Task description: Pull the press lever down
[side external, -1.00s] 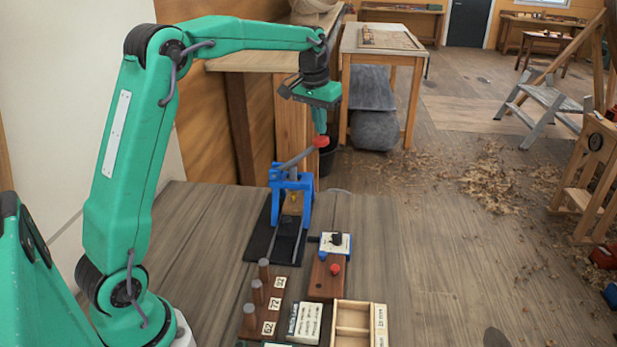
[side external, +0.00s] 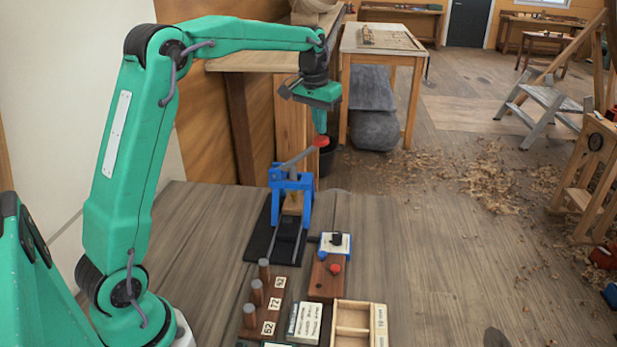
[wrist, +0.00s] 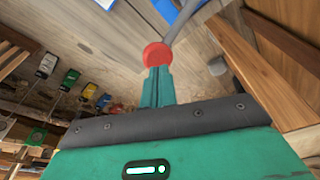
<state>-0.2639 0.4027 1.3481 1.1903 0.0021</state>
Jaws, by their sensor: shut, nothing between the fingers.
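The press is a blue frame (side external: 291,184) on a black base (side external: 262,240) near the far edge of the bench. Its grey lever (side external: 299,157) slants up to the right and ends in a red knob (side external: 321,142). My gripper (side external: 320,128) points down with its fingers shut, right above the red knob. In the wrist view, the red knob (wrist: 157,56) sits at the tips of my shut fingers (wrist: 157,82). I cannot tell whether they touch.
Wooden pegs (side external: 257,292) with number tags, a small block with a red knob (side external: 335,269), a white-topped box (side external: 336,244) and an open wooden tray (side external: 352,331) stand on the near bench. The right side of the bench (side external: 375,225) is clear.

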